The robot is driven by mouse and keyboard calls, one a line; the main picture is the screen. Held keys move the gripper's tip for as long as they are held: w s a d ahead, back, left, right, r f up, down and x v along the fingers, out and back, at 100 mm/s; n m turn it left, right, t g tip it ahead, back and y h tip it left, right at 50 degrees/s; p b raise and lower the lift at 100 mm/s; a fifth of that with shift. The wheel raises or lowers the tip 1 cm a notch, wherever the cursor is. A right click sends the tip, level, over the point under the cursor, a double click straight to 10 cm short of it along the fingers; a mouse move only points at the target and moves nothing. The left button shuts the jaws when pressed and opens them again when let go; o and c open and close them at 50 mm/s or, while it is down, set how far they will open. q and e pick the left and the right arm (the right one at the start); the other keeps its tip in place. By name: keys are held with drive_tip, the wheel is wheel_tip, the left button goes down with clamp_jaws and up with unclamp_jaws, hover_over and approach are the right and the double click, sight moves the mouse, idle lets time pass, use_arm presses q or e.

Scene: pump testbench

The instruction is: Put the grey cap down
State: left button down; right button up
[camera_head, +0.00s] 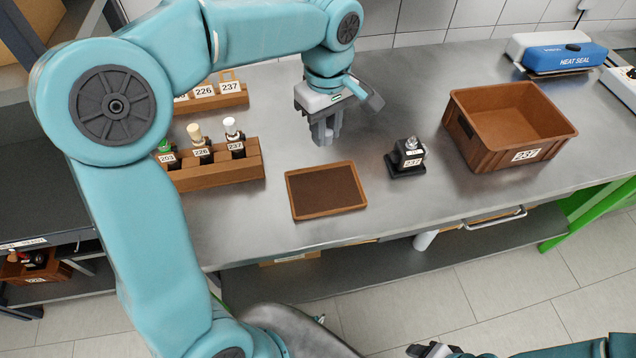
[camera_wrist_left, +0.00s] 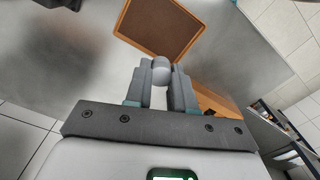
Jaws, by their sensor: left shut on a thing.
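My left gripper (camera_head: 325,134) is above the steel bench, behind the shallow brown tray (camera_head: 325,214). In the left wrist view its fingers (camera_wrist_left: 160,82) are shut on the grey cap (camera_wrist_left: 161,67), a small rounded piece at the fingertips. The cap is hard to make out in the head view. The tray also shows in the left wrist view (camera_wrist_left: 160,25), beyond the cap, and looks empty. A dark pump unit labelled 237 (camera_head: 408,157) stands right of the tray. Part of my right arm shows at the bottom edge of the head view; its jaws are not clear.
A brown crate labelled 237 (camera_head: 468,142) stands at the right. A wooden rack (camera_head: 217,173) with several capped bottles is at the left, and another rack (camera_head: 215,103) lies behind it. A blue heat sealer (camera_head: 565,57) is at the back right. Bench around the tray is clear.

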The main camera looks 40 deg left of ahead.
use_arm(q)
approach(324, 189)
wheel_tip(324, 189, down, 6)
drive_tip(key=shift+r, duration=0.25)
drive_tip(key=shift+w+f, duration=0.1)
drive_tip(key=shift+f, duration=0.45)
drive_tip(key=shift+f+b, duration=0.15)
drive_tip(key=shift+b, duration=0.15)
drive_tip(key=c, duration=1)
unclamp_jaws()
drive_tip(key=shift+o, duration=0.2)
